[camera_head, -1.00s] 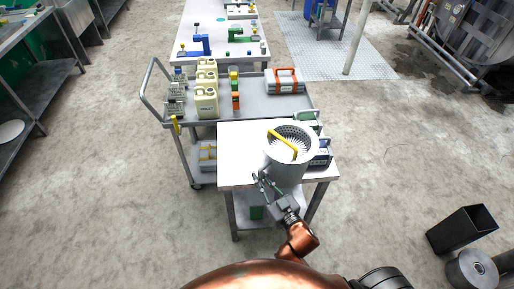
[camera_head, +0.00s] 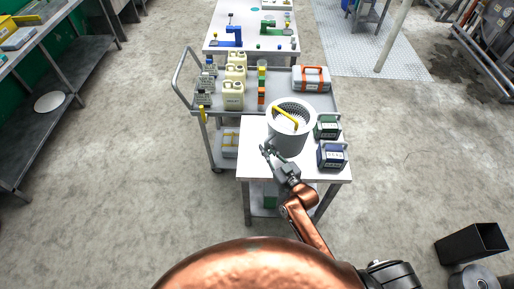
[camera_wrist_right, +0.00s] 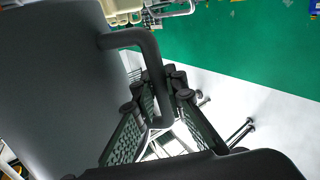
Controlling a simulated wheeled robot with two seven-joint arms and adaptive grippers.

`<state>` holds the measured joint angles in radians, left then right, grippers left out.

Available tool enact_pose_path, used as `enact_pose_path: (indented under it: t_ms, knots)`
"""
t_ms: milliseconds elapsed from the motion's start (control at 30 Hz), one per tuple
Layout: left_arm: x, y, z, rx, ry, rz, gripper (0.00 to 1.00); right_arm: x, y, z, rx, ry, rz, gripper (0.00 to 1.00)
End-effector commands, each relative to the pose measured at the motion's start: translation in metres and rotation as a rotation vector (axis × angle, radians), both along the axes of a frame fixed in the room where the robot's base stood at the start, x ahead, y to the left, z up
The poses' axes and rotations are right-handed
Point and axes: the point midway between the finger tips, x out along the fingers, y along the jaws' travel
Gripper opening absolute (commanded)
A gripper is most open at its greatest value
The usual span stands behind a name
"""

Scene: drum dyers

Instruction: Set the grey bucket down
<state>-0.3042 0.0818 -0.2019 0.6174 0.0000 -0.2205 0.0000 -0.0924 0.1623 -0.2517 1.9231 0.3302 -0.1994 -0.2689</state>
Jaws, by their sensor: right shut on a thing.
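The grey bucket (camera_head: 287,140) is upright over the back part of the small white-topped table (camera_head: 258,165), with a yellow bar showing across its open top. I cannot tell whether its base touches the tabletop. My right gripper (camera_head: 270,154) is at the near left side of the bucket. In the right wrist view, the bucket (camera_wrist_right: 55,85) fills the left side in shadow. Its looped side handle (camera_wrist_right: 152,62) runs down between the fingers of my right gripper (camera_wrist_right: 158,103), which is shut on it. My left gripper is out of view.
A green box (camera_head: 326,127) and a blue box (camera_head: 331,156) stand on the table's right side, close to the bucket. Behind is a grey cart (camera_head: 215,106) with cream jugs (camera_head: 233,95) and an orange-trimmed case (camera_head: 311,79). The tabletop's front left is clear.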

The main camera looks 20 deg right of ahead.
Motion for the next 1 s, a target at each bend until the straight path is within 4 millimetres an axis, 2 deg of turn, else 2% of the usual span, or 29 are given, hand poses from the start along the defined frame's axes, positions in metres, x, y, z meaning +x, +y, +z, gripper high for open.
enact_pose_path:
  t_ms: [33,167,300,400,667,767,900,1000]
  knots:
    - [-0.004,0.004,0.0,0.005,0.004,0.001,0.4,0.014,0.003,-0.002,-0.001,-0.006,0.0,0.0]
    - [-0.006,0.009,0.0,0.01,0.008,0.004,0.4,0.043,0.009,-0.017,0.001,-0.003,0.001,0.0]
    - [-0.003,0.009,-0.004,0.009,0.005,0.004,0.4,0.062,0.013,-0.046,0.002,0.001,0.0,0.0]
    - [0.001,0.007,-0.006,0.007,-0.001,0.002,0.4,0.073,0.015,-0.059,0.002,0.0,0.0,0.0]
    - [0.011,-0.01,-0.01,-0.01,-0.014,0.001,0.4,0.082,0.025,-0.071,-0.003,-0.005,0.0,0.0]
    - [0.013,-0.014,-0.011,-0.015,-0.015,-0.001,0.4,0.082,0.027,-0.083,-0.006,-0.005,0.0,0.0]
    - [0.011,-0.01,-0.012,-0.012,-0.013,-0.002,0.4,0.081,0.027,-0.098,-0.007,-0.008,-0.001,0.0]
    - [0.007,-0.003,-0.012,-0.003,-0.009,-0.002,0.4,0.082,0.026,-0.101,-0.006,-0.008,-0.002,0.0]
